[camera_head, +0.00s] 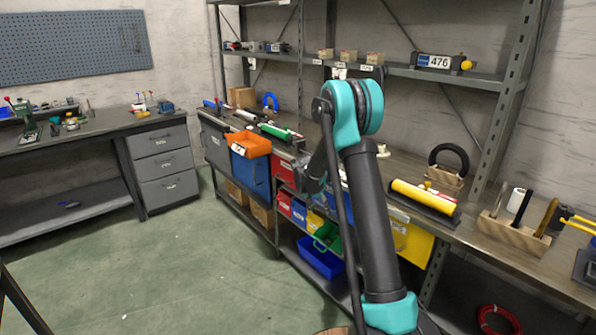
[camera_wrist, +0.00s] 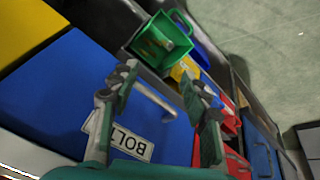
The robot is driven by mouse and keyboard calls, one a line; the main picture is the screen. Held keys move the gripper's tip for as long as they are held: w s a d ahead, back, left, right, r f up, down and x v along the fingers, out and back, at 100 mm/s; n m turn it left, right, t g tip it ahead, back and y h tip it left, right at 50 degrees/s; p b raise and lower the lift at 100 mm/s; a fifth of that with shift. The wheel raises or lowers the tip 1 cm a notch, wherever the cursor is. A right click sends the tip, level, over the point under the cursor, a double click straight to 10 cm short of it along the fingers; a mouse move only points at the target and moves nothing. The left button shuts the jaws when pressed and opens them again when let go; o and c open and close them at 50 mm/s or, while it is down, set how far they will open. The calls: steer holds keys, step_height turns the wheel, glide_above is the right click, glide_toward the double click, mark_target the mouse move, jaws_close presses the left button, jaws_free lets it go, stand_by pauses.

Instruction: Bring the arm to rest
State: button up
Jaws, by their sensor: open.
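My arm (camera_head: 372,215) rises from the bottom of the head view to a teal elbow, then folds down and away towards the shelf front. My gripper's end is mostly hidden behind the arm there. In the wrist view my gripper (camera_wrist: 158,82) is open, its two dark fingers apart with nothing between them. It faces a blue bin front (camera_wrist: 65,88) with a white label (camera_wrist: 125,138) reading BOLT. I cannot tell whether the fingers touch it.
A green bin (camera_wrist: 158,45) lies beyond the fingertips. In the head view, coloured bins stand under the long bench, with an orange bin (camera_head: 248,143) jutting out. A yellow roller (camera_head: 424,196) lies on the bench to the right. The green floor (camera_head: 200,270) is clear at left.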

steer(key=s+d+r+n+y, duration=0.1)
steer(key=s+d+r, duration=0.1)
steer(key=s+r, duration=0.6)
steer(key=s+d+f+n+t+y, duration=0.1)
steer(key=s+n+y, duration=0.1)
steer(key=s, duration=3.1)
steer(key=shift+n+t+y, duration=0.3)
steer(key=shift+n, duration=0.5)
